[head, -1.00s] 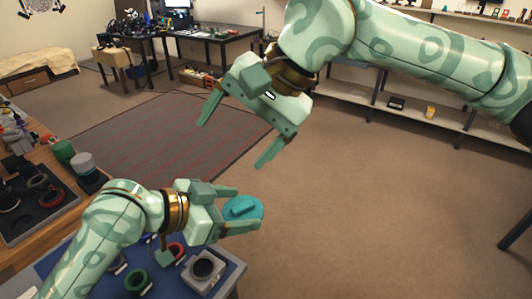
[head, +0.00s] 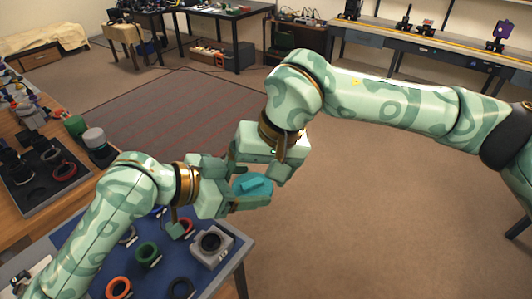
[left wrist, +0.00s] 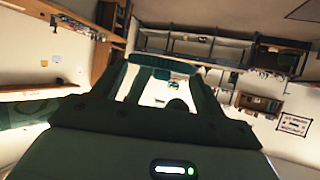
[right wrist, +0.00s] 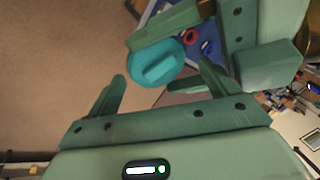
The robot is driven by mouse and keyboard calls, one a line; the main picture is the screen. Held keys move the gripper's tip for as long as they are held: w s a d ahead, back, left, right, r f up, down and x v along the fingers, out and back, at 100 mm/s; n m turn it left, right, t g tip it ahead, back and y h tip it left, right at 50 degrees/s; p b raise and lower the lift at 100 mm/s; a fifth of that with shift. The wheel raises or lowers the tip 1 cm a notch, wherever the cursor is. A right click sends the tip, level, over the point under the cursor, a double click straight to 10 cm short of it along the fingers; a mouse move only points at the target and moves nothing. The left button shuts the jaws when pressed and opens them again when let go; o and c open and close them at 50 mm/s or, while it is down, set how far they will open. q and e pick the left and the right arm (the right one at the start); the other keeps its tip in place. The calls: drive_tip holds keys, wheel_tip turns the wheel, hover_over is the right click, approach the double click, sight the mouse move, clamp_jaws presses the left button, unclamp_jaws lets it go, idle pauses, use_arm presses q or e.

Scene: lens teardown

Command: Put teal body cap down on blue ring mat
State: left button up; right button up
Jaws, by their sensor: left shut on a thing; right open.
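The teal body cap (head: 252,186), a disc with a raised bar, is between the fingers of my left gripper (head: 262,188), which is shut on it. It is held in the air above and beyond the blue ring mat (head: 150,279). My right gripper (head: 258,168) is open and close to the cap in the head view. In the right wrist view, the cap (right wrist: 157,64) shows its barred face just past the open fingers of my right gripper (right wrist: 163,80). I cannot tell whether they touch it. A teal edge shows between the left fingers in the left wrist view.
On the mat are a green ring (head: 147,254), an orange ring (head: 118,287), a black ring (head: 181,288) and a grey camera body (head: 210,243). A dark tray (head: 45,180) with lens parts lies on the wooden table at left. Open floor lies to the right.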

drive_tip(key=shift+a+f, duration=0.2)
drive_tip(key=shift+f, duration=0.45)
use_arm(q)
drive_tip(key=shift+d, duration=0.1)
use_arm(e)
drive_tip(key=shift+a, duration=0.1)
drive_tip(key=c, duration=1.1)
use_arm(q)
drive_tip(key=o, duration=0.9)
use_arm(e)
drive_tip(key=shift+o, duration=0.2)
use_arm(q)
drive_tip(key=shift+o, duration=0.6)
